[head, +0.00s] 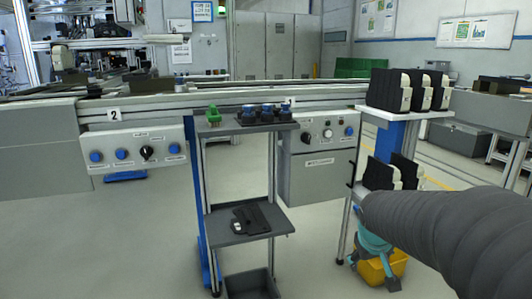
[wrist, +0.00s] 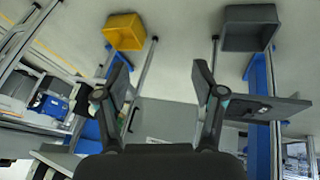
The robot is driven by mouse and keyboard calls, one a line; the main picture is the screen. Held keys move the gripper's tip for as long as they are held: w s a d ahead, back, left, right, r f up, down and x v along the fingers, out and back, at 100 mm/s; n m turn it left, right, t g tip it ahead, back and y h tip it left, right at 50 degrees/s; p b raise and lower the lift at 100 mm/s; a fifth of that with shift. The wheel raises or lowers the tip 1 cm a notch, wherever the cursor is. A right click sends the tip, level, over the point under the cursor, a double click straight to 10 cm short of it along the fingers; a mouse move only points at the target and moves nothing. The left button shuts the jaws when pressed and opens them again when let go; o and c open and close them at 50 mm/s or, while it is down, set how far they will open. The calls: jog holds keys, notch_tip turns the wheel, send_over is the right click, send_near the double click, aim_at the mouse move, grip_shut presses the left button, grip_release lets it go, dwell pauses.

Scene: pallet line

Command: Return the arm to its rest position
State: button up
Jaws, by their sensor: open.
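My arm (head: 450,228), in a dark ribbed sleeve, reaches in from the right edge of the head view, in front of the right-hand rack. In the wrist view my gripper (wrist: 162,72) is open, its two dark fingers spread apart. Nothing is between the fingers; a grey panel and the floor show beyond them. In the head view the sleeve hides most of the gripper.
Black-and-white parts (head: 408,90) stand on the right rack's top shelf, with more below. A yellow bin (head: 383,268) sits beneath. The middle stand has a shelf (head: 230,228) with a dark part and a lower grey bin (head: 250,284). The floor at left is clear.

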jog(key=s+a+r+p, duration=0.1)
jog(key=s+a+r, duration=0.1)
jog(key=s, duration=0.5)
jog(key=s+a+r+m+y+p, duration=0.1)
jog(key=s+a+r, duration=0.1)
jog(key=s+a, duration=0.2)
jog(key=s+a+r+y+p, duration=0.1)
jog(key=s+a+r, duration=0.1)
jog(key=s, duration=0.8)
jog(key=shift+s+a+r+t, duration=0.15)
jog(key=shift+a+r+t, duration=0.15)
jog(key=shift+a+r, duration=0.15)
